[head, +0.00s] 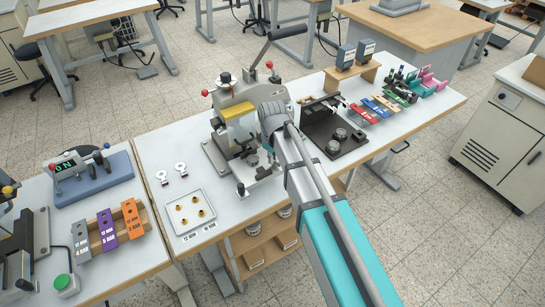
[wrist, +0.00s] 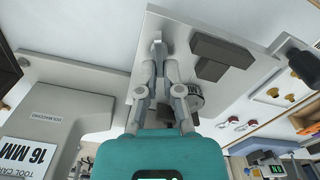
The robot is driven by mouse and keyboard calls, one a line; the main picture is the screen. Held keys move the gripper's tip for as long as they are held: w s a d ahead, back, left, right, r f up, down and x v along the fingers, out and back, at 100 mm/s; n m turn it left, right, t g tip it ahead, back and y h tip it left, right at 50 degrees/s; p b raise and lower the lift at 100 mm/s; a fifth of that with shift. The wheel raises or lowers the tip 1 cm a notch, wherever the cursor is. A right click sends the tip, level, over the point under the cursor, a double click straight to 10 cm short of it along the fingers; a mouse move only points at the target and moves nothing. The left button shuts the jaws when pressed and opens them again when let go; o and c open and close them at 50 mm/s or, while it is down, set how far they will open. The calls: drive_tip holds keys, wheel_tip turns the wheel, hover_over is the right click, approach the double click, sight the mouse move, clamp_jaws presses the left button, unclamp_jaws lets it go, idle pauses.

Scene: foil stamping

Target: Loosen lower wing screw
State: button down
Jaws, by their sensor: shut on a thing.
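The stamping press (head: 238,98) stands on the white bench with a black lever and red knobs. My arm crosses in front of its right side in the head view, and my gripper cannot be made out clearly there. In the wrist view my gripper (wrist: 160,62) has its fingers drawn together on a small grey piece, which appears to be the lower wing screw (wrist: 157,40). The fingertips cover part of the screw, so its wings and thread cannot be told apart.
A dark block (wrist: 222,50) and a round graduated knob (wrist: 195,101) sit close right of the fingers. A grey block labelled 16 MM (wrist: 40,135) is close on the left. A white tray (head: 181,228) with brass pieces and a black fixture (head: 318,122) flank the press.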

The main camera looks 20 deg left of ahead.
drive_tip(key=shift+n, duration=0.5)
drive_tip(key=c, duration=0.8)
unclamp_jaws()
